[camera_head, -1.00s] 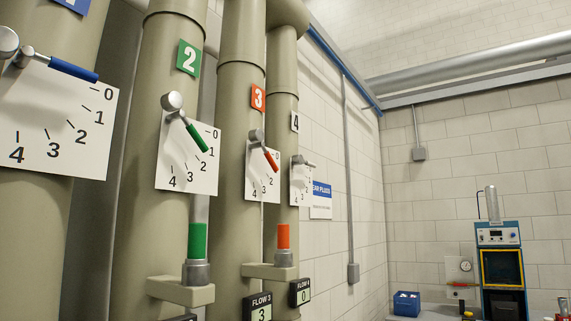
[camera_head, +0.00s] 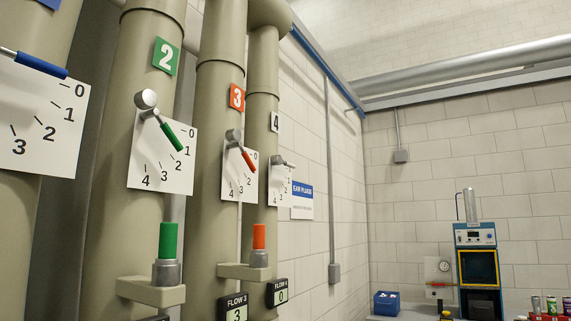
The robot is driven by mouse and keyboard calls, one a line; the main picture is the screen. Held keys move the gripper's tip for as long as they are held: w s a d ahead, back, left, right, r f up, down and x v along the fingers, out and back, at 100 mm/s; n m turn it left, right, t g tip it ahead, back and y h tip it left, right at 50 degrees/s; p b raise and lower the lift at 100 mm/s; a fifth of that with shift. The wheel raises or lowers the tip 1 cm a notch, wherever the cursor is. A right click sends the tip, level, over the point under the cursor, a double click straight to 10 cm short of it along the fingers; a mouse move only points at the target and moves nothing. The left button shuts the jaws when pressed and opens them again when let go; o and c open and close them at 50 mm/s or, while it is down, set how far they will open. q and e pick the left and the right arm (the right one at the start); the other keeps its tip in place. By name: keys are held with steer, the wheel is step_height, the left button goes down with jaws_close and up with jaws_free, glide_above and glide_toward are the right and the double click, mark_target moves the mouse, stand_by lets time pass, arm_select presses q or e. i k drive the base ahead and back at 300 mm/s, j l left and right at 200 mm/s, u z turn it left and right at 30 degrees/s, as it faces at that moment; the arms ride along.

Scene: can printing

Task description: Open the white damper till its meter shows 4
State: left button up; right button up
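The white damper handle (camera_head: 287,164) is on the far pipe, over a white dial plate (camera_head: 278,187) below the white "4" label (camera_head: 274,122). It lies nearly level, pointing right toward the top of its scale. Its meter, FLOW 4 (camera_head: 278,293), is at the lower middle and shows 0. Neither of my grippers is in view.
Nearer pipes carry a red handle (camera_head: 248,160), a green handle (camera_head: 172,137) and a blue handle (camera_head: 41,65). The FLOW 3 meter (camera_head: 235,308) shows 3. A blue machine (camera_head: 476,262) and a blue bin (camera_head: 386,304) stand at the back right.

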mark_target(276, 159)
steer(key=l+u, duration=0.25)
steer(key=l, duration=0.4)
steer(key=i+l+u, duration=0.1)
steer(key=l+u, duration=0.15)
steer(key=l, duration=0.4)
